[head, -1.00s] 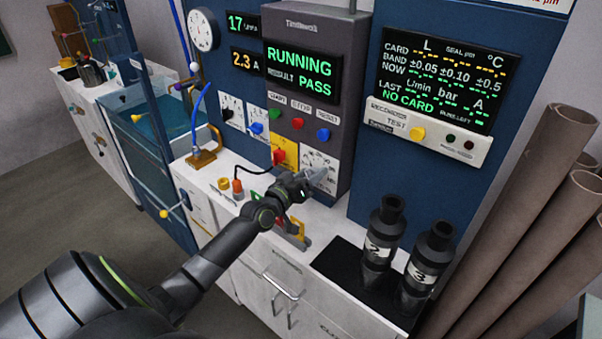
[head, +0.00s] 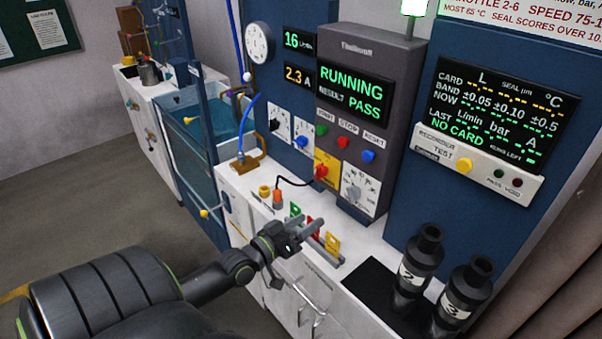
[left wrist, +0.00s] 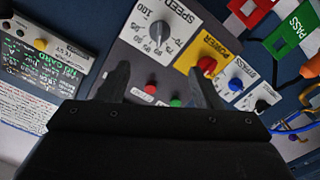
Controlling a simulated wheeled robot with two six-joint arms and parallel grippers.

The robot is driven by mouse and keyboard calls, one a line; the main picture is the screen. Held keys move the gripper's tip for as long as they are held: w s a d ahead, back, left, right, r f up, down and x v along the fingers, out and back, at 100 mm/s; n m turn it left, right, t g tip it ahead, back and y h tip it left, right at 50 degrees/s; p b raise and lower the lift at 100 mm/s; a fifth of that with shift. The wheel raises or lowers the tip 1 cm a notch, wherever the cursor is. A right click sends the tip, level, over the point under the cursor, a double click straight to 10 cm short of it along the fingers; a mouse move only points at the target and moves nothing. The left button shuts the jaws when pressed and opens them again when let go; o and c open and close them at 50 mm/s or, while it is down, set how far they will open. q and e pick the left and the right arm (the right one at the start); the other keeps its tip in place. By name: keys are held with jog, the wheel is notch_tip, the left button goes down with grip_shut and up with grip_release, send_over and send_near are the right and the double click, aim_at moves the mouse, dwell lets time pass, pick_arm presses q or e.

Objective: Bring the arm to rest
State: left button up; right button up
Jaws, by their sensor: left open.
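My left gripper (head: 303,232) is open and empty above the white counter (head: 385,232), in front of the row of coloured cards. It is apart from the speed dial (head: 360,190) on the grey panel. In the left wrist view the two dark fingers (left wrist: 163,88) stand spread with nothing between them. The speed dial (left wrist: 158,32), the red power knob (left wrist: 206,65) and the small buttons show beyond them. The grey panel's screen (head: 355,92) reads RUNNING, RESULT PASS. My right gripper is out of view.
Two black pump bodies (head: 415,270), marked 2 and 3, stand on a black mat at the right. Green, red and yellow cards (head: 332,242) stand in a holder near my left gripper. A water tank (head: 225,115) is at the left. Open floor lies at far left.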

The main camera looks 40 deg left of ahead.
pick_arm(q)
jog(key=shift+s, duration=0.5)
jog(key=s+a+f+g+y+b, duration=0.1)
jog(key=s+f+g, duration=0.2)
jog(key=f, duration=0.8)
jog(key=s+a+f+g+y+b, duration=0.15)
jog(key=s+f, duration=0.25)
jog(key=f, duration=0.6)
jog(key=s+a+f+g+y, duration=0.1)
jog(key=s+a+f+g, duration=0.15)
jog(key=f, duration=0.85)
jog(key=s+d+f+m+g+b, duration=0.1)
jog(key=s+d+f+g, duration=0.4)
jog(key=s+f, duration=0.6)
jog(key=s+d+f+m+g+b, duration=0.1)
jog(key=s+d+f+m+g, duration=0.2)
jog(key=s+d+f, duration=0.6)
jog(key=s+f+g+h, duration=0.1)
jog(key=s+f, duration=0.1)
jog(key=s, duration=0.5)
jog(key=shift+s+f+g+b, duration=0.15)
jog(key=shift+f+g+b, duration=0.15)
jog(key=shift+g, duration=0.1)
